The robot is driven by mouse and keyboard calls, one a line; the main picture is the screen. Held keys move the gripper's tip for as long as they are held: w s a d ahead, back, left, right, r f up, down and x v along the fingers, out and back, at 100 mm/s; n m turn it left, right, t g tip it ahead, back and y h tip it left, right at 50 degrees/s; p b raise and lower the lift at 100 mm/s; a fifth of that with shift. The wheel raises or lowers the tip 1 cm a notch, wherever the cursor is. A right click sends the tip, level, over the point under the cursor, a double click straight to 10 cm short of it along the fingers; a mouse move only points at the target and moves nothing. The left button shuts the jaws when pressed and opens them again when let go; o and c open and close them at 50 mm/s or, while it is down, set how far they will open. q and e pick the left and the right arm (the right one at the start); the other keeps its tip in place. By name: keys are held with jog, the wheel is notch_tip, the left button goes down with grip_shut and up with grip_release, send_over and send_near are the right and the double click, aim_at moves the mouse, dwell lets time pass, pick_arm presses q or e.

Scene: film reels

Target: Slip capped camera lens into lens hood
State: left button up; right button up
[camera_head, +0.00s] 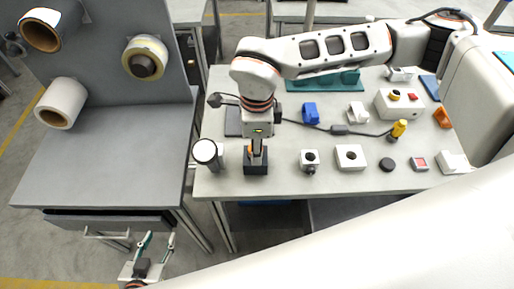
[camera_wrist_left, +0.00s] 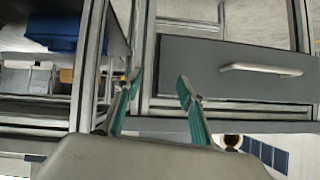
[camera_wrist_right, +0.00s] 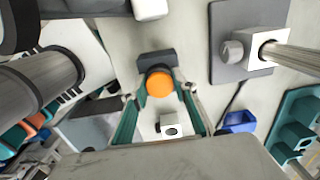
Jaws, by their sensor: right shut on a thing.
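My right gripper (camera_head: 257,151) points straight down over a black block (camera_head: 256,165) at the table's near left. It is shut on an orange round-topped piece (camera_wrist_right: 159,84), perhaps the capped lens. Its lower part is hidden, so I cannot tell how deep it sits in the block. A white-topped cylinder with a dark side (camera_head: 207,153) stands just left of the block, apart from it. I cannot tell for sure which thing is the lens hood. My left gripper (camera_head: 155,246) is open and empty, low in front of the drawer of the left bench.
A white box with a knob (camera_head: 309,160), a white box with a hole (camera_head: 350,157) and a black disc (camera_head: 387,164) lie right of the block. A blue piece (camera_head: 310,112) and a green fixture (camera_head: 322,81) stand farther back. The left bench top (camera_head: 110,160) is bare.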

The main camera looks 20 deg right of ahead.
jog(key=shift+s+d+f+p, duration=0.1)
jog(key=shift+f+p, duration=0.05)
jog(key=shift+p, duration=0.2)
dwell(0.9)
dwell(0.4)
jog(key=shift+r, duration=0.25)
dwell(0.4)
jog(key=shift+f+b, duration=0.4)
jog(key=shift+f, duration=0.1)
jog(key=shift+s+d+f+b, duration=0.1)
jog(key=shift+s+f+b, duration=0.15)
jog(key=shift+f, duration=0.3)
jog(key=shift+w+r+p, duration=0.25)
jog(key=shift+r+p, duration=0.05)
jog(key=shift+r, duration=0.45)
jog(key=shift+r, duration=0.2)
dwell(0.9)
